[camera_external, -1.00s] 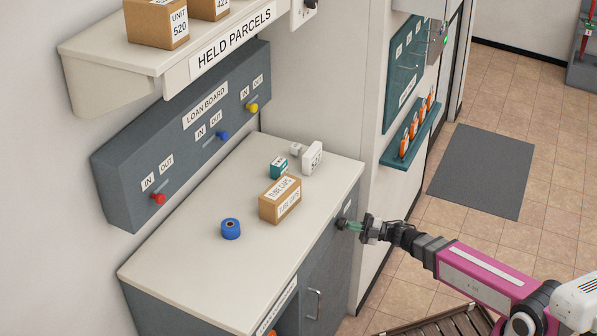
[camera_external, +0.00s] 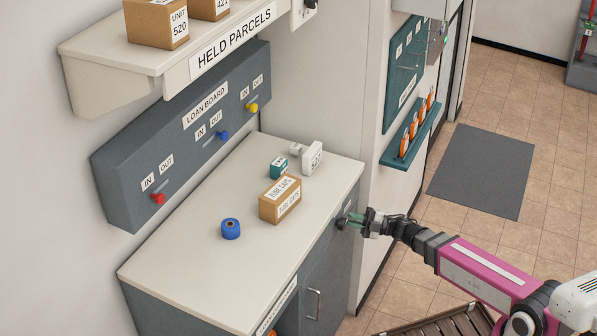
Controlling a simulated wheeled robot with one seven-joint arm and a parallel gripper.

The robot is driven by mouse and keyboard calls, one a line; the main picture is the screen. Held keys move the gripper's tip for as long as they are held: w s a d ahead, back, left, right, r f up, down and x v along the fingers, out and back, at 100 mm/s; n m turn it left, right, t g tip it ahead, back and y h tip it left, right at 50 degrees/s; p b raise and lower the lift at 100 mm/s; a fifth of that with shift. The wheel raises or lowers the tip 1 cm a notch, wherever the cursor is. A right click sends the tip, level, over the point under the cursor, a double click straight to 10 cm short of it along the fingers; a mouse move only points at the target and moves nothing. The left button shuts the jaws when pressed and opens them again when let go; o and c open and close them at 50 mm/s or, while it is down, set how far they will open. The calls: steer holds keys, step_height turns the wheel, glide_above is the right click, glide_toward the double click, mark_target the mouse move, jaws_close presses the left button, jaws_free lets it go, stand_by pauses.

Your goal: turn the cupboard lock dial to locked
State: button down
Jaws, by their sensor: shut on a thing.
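The cupboard lock dial (camera_external: 341,224) is a small dark knob on the grey cupboard's (camera_external: 330,260) upper front, near its right end, just under the pale countertop. A pale label (camera_external: 347,206) sits just above the dial.
On the countertop (camera_external: 190,265) stand a tube caps box (camera_external: 280,207), a blue roll (camera_external: 230,229), a small teal box (camera_external: 279,167) and a white device (camera_external: 311,158). A cupboard handle (camera_external: 314,304) projects below. A slatted rack (camera_external: 440,325) stands near my arm.

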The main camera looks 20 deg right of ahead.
steer(key=shift+w+r, duration=0.15)
steer(key=shift+w, duration=0.25)
steer(key=shift+s+d, duration=0.3)
steer(key=shift+d, duration=0.05)
steer(key=s+d, duration=0.4)
stand_by(0.4)
steer(key=w+a+f, duration=0.2)
steer(key=w+a, duration=0.1)
steer(key=a, duration=0.2)
steer(key=shift+a, duration=0.2)
stand_by(0.7)
steer(key=shift+w, duration=0.1)
steer(key=shift+w+d+r, duration=0.15)
steer(key=shift+w+r, duration=0.15)
steer(key=shift+r, duration=0.25)
stand_by(0.9)
